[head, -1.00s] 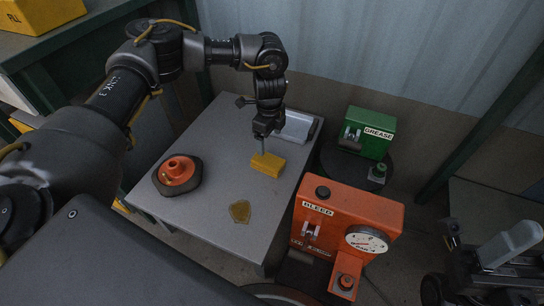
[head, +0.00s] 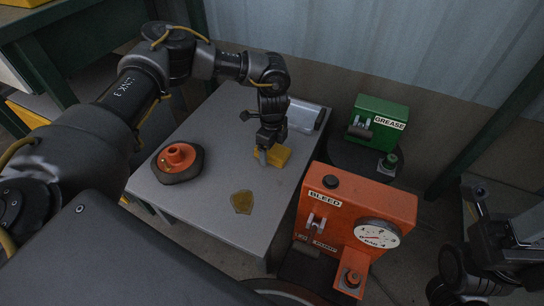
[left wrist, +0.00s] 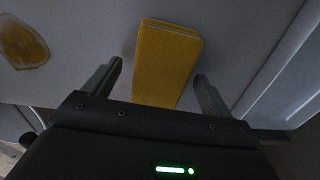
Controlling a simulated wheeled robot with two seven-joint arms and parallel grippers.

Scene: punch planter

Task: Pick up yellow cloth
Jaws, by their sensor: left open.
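The yellow cloth (head: 279,156) is a folded, block-like piece lying on the grey table, partly hidden behind my left gripper in the head view. My left gripper (head: 262,158) points down right at the cloth. In the left wrist view the cloth (left wrist: 168,58) lies between the two spread fingers of the left gripper (left wrist: 157,82), with a gap to each finger. The left gripper is open and holds nothing. My right arm shows at the lower right of the head view, but its fingertips cannot be made out clearly.
On the grey table (head: 215,125) lie an orange knob on a dark base (head: 178,160), a flat amber patch (head: 242,202) and a pale cylinder (head: 304,115). An orange BLEED box (head: 355,215) and a green GREASE box (head: 380,118) stand to the right.

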